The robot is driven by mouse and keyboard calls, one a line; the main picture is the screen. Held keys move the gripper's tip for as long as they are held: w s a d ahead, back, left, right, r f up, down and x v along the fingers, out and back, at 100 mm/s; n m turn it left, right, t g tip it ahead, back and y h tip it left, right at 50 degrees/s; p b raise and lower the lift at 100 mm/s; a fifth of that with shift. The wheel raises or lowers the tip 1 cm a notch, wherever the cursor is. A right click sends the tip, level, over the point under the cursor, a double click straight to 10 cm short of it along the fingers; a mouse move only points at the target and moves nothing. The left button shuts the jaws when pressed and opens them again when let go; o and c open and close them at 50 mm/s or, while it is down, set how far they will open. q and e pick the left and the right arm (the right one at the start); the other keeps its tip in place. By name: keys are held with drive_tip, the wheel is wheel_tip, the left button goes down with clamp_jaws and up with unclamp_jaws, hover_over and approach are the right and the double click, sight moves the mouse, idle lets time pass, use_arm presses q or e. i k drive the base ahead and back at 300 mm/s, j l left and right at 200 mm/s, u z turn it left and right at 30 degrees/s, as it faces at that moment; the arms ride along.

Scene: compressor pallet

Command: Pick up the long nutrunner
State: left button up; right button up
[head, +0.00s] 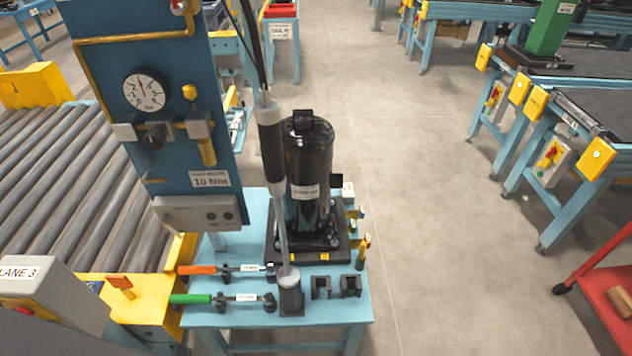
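Neither of my grippers is in view.
A black compressor (308,160) stands on a dark base close behind the nutrunner. An orange-handled wrench (198,269) and a green-handled wrench (192,299) lie left of the holder. A blue gauge panel (160,60) rises at left.

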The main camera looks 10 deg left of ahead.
sight(267, 109)
drive_tip(key=l+z, duration=0.1)
drive_tip(key=z, duration=0.45)
drive_tip(key=i+l+z, duration=0.2)
drive_tip(key=l, duration=0.2)
drive_tip(key=i+l+z, duration=0.1)
drive_tip(key=l+z, duration=0.15)
drive_tip(key=l, duration=0.15)
drive_tip(key=i+l+z, duration=0.35)
drive_tip(key=i+l, duration=0.35)
drive_tip(key=i+u, duration=0.75)
drive_tip(key=i+l+u, duration=0.15)
drive_tip(key=u, duration=0.25)
drive_tip(key=i+u, duration=0.2)
drive_tip(key=u, duration=0.25)
drive_tip(key=i+u, duration=0.2)
drive_tip(key=u, duration=0.3)
drive_tip(key=i+u, duration=0.25)
drive_tip(key=u, duration=0.2)
drive_tip(key=i+j+u, duration=0.1)
drive_tip(key=i+u, duration=0.15)
drive_tip(key=u, duration=0.2)
drive_tip(key=i+u, duration=0.25)
drive_tip(key=u, duration=0.2)
drive_tip(key=i+u, duration=0.25)
drive_tip(key=u, duration=0.2)
